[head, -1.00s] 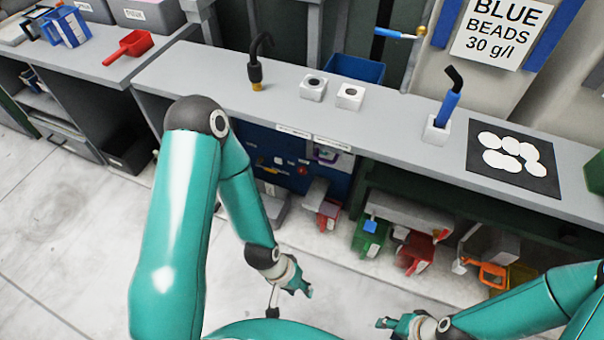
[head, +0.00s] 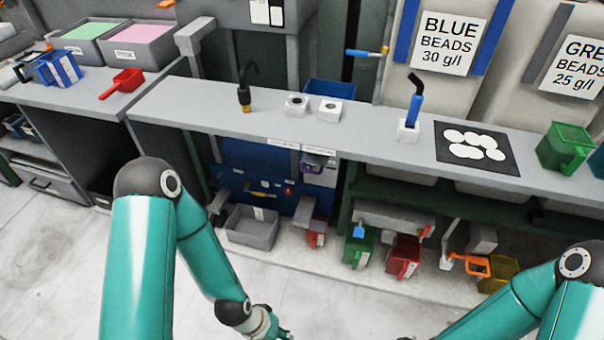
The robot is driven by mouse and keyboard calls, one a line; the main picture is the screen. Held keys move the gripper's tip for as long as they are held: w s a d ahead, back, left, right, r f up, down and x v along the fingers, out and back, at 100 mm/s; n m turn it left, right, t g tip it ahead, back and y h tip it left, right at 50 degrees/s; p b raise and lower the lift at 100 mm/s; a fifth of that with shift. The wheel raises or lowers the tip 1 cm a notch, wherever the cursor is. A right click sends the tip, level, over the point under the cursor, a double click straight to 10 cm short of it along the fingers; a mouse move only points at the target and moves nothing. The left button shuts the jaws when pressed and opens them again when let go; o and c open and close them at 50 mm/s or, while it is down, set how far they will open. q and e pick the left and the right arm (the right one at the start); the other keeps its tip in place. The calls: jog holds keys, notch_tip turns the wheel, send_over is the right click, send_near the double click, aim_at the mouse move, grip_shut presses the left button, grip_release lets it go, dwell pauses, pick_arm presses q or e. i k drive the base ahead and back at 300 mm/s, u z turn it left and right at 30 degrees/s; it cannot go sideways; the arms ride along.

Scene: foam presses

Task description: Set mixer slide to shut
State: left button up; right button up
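I cannot tell for sure which part is the mixer slide. A rod with a blue handle and an orange end (head: 367,53) sticks out level behind the counter, beside the blue-beads silo. My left gripper (head: 284,335) is at the bottom edge of the head view, mostly cut off, low in front of the counter and far from the rod. My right gripper (head: 404,338) barely shows at the bottom edge. Whether either is open or shut does not show.
The long grey counter (head: 220,112) holds a black-handled tool (head: 245,88), white blocks (head: 297,104), a blue-handled tool (head: 414,105), a black mat (head: 478,165) and a green scoop (head: 565,148). Scoops and a grey bin (head: 250,230) are below. The floor at left is clear.

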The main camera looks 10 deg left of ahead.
aim_at(313, 160)
jog(key=i, duration=1)
jog(key=u, duration=0.05)
